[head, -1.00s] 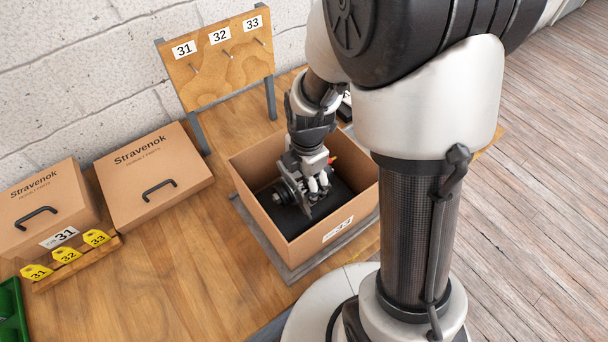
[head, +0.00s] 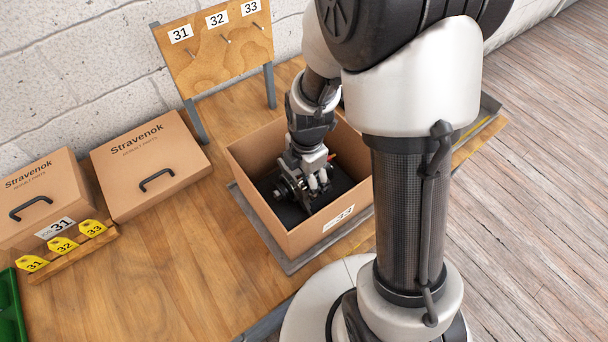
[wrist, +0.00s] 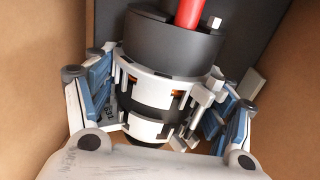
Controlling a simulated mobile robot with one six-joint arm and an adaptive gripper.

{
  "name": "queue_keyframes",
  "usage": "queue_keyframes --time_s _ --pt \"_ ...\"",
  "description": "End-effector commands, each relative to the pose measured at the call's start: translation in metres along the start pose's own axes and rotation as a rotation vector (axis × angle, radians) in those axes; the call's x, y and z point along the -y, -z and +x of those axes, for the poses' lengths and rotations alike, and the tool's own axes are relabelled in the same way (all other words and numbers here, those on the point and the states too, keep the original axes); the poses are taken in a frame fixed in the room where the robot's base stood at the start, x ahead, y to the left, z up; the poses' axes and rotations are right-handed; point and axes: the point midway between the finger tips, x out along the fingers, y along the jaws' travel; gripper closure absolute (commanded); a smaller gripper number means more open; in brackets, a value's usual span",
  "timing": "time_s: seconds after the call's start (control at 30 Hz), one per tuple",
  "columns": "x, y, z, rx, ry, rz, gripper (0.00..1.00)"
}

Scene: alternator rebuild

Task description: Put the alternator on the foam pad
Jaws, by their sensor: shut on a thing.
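The alternator (wrist: 160,85) is a dark cylinder with silver-white bracket parts and coppery slots. It is inside the open cardboard box in the head view (head: 286,187), partly covered by my gripper. My gripper (head: 307,185) reaches down into the box and is shut on the alternator. In the wrist view its fingers (wrist: 160,105) flank the body on the left and right. The black foam pad (head: 338,187) lies on the box floor below and shows dark grey behind the alternator in the wrist view (wrist: 262,25). Whether the alternator touches the pad cannot be told.
The box walls (head: 262,214) stand close around my gripper. A red part (wrist: 187,12) sticks up at the alternator's far end. Two closed Stravenok boxes (head: 150,165), yellow number tags (head: 63,245) and a hook board (head: 215,55) stand left and behind.

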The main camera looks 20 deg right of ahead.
Motion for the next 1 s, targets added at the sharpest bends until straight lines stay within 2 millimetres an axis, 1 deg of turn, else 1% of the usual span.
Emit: queue_keyframes --time_s 0.03,0.07,0.33,0.73,0.87,0.97,1.0 --pt "-0.003 -0.001 -0.001 0.003 -0.008 0.0 0.92" --pt "0.0 0.0 0.001 0.0 0.0 0.0 0.23" --pt "0.0 0.0 0.0 0.0 0.0 0.0 0.05" --pt "0.0 0.0 -0.001 0.0 0.0 0.0 0.05" --pt "-0.001 0.0 -0.012 0.0 0.0 0.0 0.05" --pt "-0.002 -0.001 -0.031 0.002 -0.005 0.0 0.05" --pt "-0.002 -0.001 -0.04 0.002 -0.006 0.0 0.05"
